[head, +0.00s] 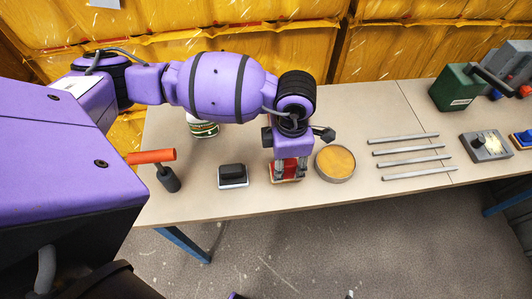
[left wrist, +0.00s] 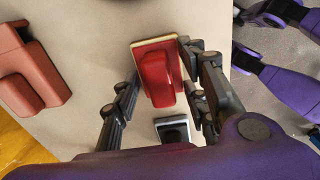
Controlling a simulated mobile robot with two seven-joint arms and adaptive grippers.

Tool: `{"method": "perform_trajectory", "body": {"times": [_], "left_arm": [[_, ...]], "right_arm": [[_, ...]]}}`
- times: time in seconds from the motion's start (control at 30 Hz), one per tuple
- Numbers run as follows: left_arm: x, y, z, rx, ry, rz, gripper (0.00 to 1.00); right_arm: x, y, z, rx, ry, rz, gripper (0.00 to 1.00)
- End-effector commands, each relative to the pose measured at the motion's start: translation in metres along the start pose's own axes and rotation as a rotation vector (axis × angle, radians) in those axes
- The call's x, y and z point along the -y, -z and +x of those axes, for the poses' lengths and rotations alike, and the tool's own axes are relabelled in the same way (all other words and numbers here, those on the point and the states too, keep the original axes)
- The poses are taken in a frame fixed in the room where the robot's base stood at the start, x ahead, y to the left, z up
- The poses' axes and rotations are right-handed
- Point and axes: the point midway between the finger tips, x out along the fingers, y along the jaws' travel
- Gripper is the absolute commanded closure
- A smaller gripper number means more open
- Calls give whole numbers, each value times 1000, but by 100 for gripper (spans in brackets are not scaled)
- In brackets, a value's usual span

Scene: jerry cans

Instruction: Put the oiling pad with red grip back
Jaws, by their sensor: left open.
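The oiling pad with red grip (head: 287,179) sits on the table below my left gripper (head: 291,172). In the left wrist view the red grip (left wrist: 158,76) tops a pale-edged pad. My left gripper (left wrist: 160,100) points down at it, open, with its fingers on either side of the grip. Gaps show between fingers and grip, and I cannot see contact. In the head view the fingers partly hide the pad. A pad with black grip (head: 233,175) stands to its left, apart from it; it also shows in the left wrist view (left wrist: 173,130). My right gripper is not clearly seen.
A round tin with amber contents (head: 335,163) stands close right of the left gripper. Several metal rods (head: 410,155), a grey box (head: 486,146) and a green can (head: 454,88) lie further right. Reddish blocks (left wrist: 30,80) show in the wrist view.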

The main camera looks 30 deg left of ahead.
Motion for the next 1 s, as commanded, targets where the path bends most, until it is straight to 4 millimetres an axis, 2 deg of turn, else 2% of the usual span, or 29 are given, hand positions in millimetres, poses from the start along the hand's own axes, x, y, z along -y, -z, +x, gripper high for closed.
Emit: {"method": "perform_trajectory", "body": {"times": [0.17, 0.5, 0.7, 0.83, 1.0], "left_arm": [[-2, -2, -13, 5, -6, 2, 60], [-2, -2, -83, 6, -8, 2, 60], [-1, -2, -113, 4, -4, 1, 60], [-1, -1, -123, 3, -4, 2, 60], [-1, -1, -125, 2, -3, 1, 60]], "right_arm": [[0, 3, 0, -4, 0, 1, 35], [1, 2, 0, -1, 1, 3, 35], [1, 3, 0, -2, 1, 3, 35], [1, 3, 0, -2, 2, 3, 35], [2, 3, 0, -1, 2, 3, 35]]}}
